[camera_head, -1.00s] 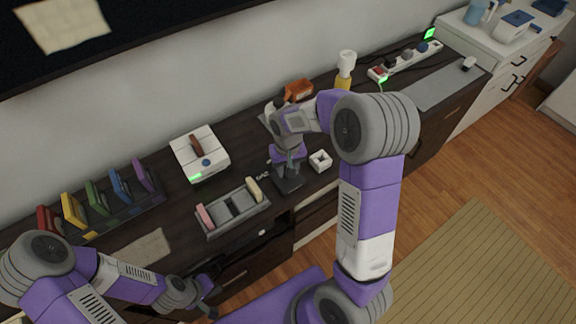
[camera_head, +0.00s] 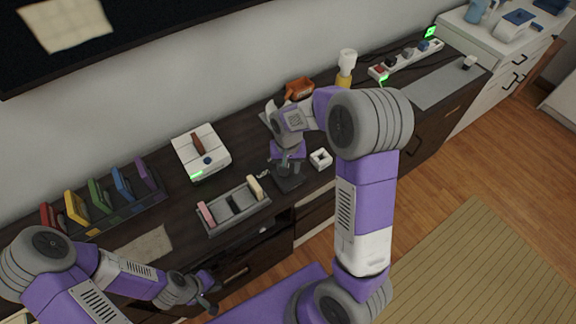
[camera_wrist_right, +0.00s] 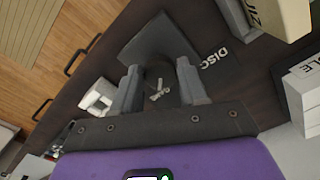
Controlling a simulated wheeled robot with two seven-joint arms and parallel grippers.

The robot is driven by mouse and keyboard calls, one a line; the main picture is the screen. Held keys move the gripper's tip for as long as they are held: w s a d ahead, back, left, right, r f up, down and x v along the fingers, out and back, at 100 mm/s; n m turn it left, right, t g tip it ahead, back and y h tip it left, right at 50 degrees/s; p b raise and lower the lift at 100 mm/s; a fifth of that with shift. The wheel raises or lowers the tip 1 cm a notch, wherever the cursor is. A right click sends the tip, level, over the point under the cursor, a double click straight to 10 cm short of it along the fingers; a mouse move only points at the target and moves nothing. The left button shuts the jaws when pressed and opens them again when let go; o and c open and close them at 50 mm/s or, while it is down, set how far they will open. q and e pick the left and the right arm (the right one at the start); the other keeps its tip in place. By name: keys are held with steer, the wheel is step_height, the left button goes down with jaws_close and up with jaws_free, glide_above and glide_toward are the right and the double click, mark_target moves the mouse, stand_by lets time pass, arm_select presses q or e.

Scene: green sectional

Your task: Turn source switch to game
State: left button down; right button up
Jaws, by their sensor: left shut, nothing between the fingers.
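The source switch (camera_head: 290,184) is a dark block on the dark cabinet top, partly covered by my right gripper (camera_head: 287,163). In the right wrist view its dark plate (camera_wrist_right: 160,40) lies just beyond the fingertips. A white DISC label (camera_wrist_right: 215,57) is to the right of it, and another small white label (camera_wrist_right: 159,92), hard to read, shows between the fingers. My right gripper (camera_wrist_right: 160,72) has its fingers apart over the switch; any lever between them is too dark to make out. My left gripper (camera_head: 210,296) is shut and empty at the cabinet's front, away from the switch.
A white square ring (camera_head: 321,159) is just right of the switch. A grey tray with pink and cream blocks (camera_head: 233,211) is to its left. A white console (camera_head: 201,152), a rack of coloured cases (camera_head: 110,208) and a power strip (camera_head: 405,60) stand further off.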

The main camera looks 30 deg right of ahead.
steer(key=o, duration=0.3)
steer(key=shift+o, duration=0.2)
steer(key=shift+r, duration=0.1)
step_height(320, 180, up, 8)
steer(key=p, duration=0.2)
steer(key=shift+f+p, duration=0.25)
steer(key=shift+p, duration=0.05)
